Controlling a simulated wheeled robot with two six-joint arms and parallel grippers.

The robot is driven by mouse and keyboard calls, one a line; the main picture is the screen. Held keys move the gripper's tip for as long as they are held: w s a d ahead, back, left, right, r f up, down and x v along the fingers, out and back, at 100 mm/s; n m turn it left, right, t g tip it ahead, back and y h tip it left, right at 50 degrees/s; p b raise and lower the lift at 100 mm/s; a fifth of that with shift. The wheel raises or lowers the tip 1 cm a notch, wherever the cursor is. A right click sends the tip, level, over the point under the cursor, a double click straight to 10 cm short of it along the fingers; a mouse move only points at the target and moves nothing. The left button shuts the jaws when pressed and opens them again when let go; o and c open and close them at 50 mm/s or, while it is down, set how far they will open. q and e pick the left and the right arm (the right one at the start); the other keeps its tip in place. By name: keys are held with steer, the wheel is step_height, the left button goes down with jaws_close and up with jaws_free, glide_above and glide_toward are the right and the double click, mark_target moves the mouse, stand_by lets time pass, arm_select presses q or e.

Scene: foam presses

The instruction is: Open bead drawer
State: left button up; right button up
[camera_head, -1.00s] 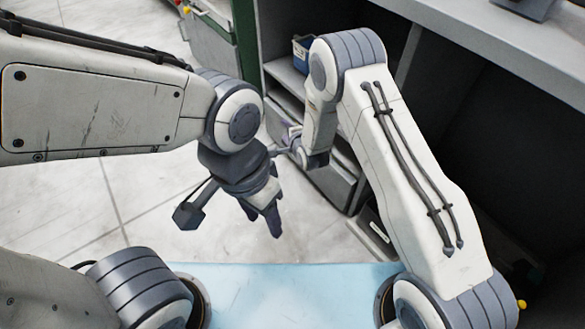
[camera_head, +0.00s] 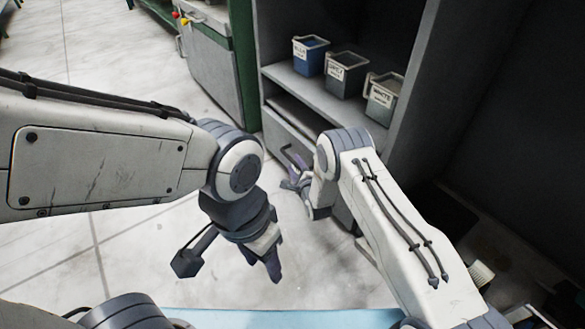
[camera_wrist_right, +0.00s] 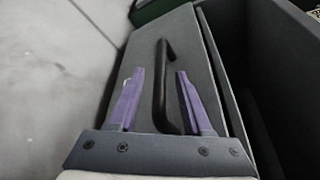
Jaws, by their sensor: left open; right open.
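The drawer has a flat grey front (camera_wrist_right: 185,45) with a black bar handle (camera_wrist_right: 160,88), both clear in the right wrist view. In the head view the drawer front (camera_head: 279,130) sits below the shelf, partly hidden by my right arm. My right gripper (camera_wrist_right: 156,92) is open, with one purple finger on each side of the handle. No contact between fingers and handle is visible. In the head view my right gripper (camera_head: 293,170) is at the cabinet front. My left gripper (camera_head: 265,268) is open and empty, pointing down above the floor.
A blue bin (camera_head: 311,58), a dark grey bin (camera_head: 345,76) and a grey-green bin (camera_head: 383,99) stand on the cabinet shelf (camera_head: 310,92). A green-edged cabinet (camera_head: 215,60) stands at the upper left. Pale floor tiles (camera_head: 130,260) lie clear at left.

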steer(key=shift+b+x, duration=0.55)
steer(key=shift+x, duration=0.9)
jaws_close()
stand_by(0.3)
